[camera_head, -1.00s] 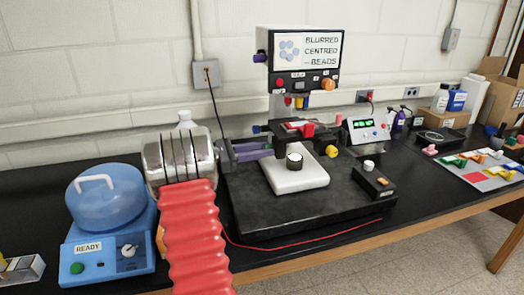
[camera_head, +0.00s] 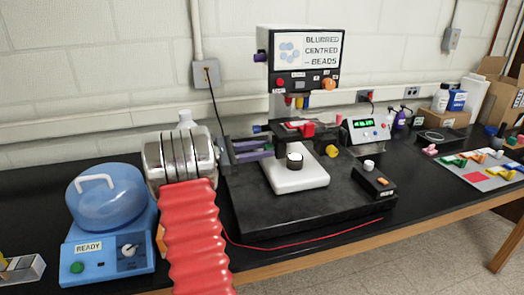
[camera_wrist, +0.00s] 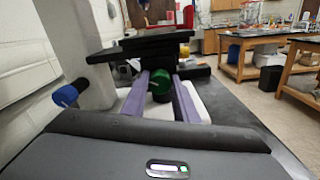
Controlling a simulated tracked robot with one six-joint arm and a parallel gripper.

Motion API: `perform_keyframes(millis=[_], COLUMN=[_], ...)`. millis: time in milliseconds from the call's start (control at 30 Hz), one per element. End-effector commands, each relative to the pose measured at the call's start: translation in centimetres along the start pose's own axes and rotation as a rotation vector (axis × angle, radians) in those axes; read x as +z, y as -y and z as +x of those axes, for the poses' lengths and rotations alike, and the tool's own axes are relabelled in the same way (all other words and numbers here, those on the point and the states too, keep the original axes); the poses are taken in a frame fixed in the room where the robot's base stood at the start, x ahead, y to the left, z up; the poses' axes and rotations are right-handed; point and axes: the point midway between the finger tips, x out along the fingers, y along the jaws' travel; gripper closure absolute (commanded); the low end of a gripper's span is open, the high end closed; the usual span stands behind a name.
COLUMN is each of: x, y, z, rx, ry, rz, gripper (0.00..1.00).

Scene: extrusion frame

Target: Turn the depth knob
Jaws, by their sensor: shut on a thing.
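A microscope-like machine stands on the black bench, its screen (camera_head: 308,49) reading "BLURRED CENTRED BEADS" beside pale blue round blobs. In the wrist view, a green knob (camera_wrist: 160,86) sits between the two purple fingers of my gripper (camera_wrist: 160,94), under the dark stage (camera_wrist: 140,46). My gripper is shut on this knob; no label on it can be read. In the head view, my gripper (camera_head: 254,149) reaches in from the left, and the green knob is hidden. A blue knob (camera_wrist: 68,95) stands apart to the left. A yellow knob (camera_head: 332,151) is on the stage's right side.
A white block (camera_head: 297,181) and a small black box (camera_head: 374,181) are on the dark base plate. A blue centrifuge-like device (camera_head: 108,235) stands at left. A digital-display box (camera_head: 367,131) stands behind right. A red cable runs along the bench front.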

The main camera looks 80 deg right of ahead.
Motion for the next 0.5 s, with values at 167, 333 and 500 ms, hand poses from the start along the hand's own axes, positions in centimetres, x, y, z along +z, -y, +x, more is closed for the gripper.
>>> perform_keyframes(millis=[167,333,500], x=[-0.01,-0.01,-0.01], y=[0.01,0.01,0.00], z=[0.03,0.01,-0.02], rx=[0.000,0.000,0.000], ry=[0.000,0.000,0.000], rz=[-0.001,-0.001,-0.001], gripper=[0.64,0.55,0.55])
